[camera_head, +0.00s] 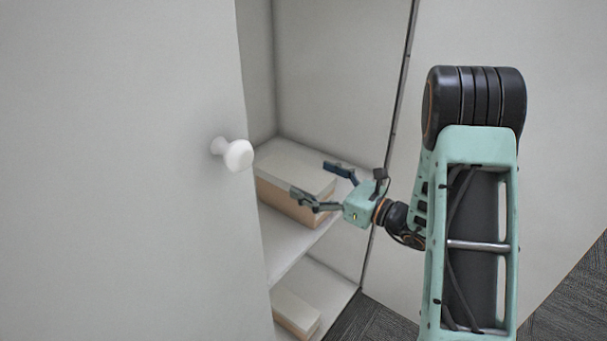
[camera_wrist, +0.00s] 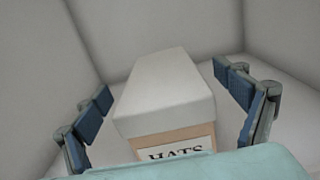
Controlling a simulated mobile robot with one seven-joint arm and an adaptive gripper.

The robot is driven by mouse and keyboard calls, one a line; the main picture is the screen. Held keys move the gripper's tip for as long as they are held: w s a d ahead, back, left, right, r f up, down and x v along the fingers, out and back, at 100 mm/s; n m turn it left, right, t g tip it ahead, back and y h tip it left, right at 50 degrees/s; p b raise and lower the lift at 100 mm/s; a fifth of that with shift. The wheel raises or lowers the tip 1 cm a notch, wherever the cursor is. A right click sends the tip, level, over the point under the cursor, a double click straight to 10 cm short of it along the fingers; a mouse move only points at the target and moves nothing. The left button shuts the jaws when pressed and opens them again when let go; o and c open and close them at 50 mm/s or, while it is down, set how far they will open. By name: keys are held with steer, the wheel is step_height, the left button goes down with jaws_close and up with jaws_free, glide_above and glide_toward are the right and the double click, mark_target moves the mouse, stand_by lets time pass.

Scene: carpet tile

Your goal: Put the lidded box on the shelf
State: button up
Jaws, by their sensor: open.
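A lidded box (camera_head: 293,174) with a white lid and tan sides sits on the upper shelf (camera_head: 283,241) inside a white cabinet. In the wrist view the same box (camera_wrist: 165,95) shows a front label reading "HATS". My gripper (camera_head: 312,182) is open at the box in the head view, its fingers spread to either side of the near end. In the wrist view my gripper (camera_wrist: 165,105) has one finger left and one right of the box, with visible gaps. A second lidded box (camera_head: 297,309) lies on the lower shelf, partly hidden by the door.
The cabinet door (camera_head: 130,170) with a white knob (camera_head: 236,154) fills the left of the head view and hides part of the interior. A dark-edged cabinet side (camera_head: 398,100) stands right of the opening. Dark carpet (camera_head: 567,295) shows at lower right.

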steer(key=v, duration=0.8)
steer(key=shift+s+d+p, duration=0.3)
steer(key=shift+p, duration=0.1)
